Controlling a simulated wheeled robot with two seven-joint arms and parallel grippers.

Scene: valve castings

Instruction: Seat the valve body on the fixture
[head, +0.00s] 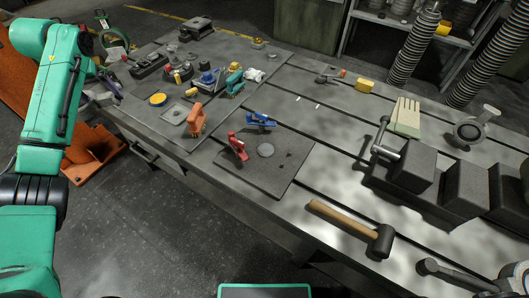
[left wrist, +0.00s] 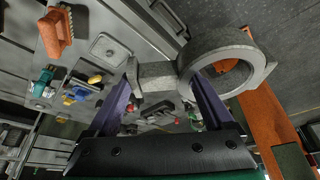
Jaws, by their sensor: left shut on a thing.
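The valve body (left wrist: 258,68), a grey casting with a large ring and a angular stub, is between the purple fingers of my left gripper (left wrist: 165,100) in the left wrist view. My left gripper is shut on it. In the head view the gripper (head: 103,93) is at the table's left edge, mostly small and dark, and the casting is hard to make out there. The fixture (head: 250,176) is a dark plate at the table's front, with a red clamp (head: 237,147), a blue clamp (head: 262,119) and a round grey pad (head: 265,150). The gripper is well left of it. My right gripper is not in view.
An orange clamp (head: 197,121) and several small parts stand between gripper and fixture. An orange stand (head: 92,158) is beside the table.

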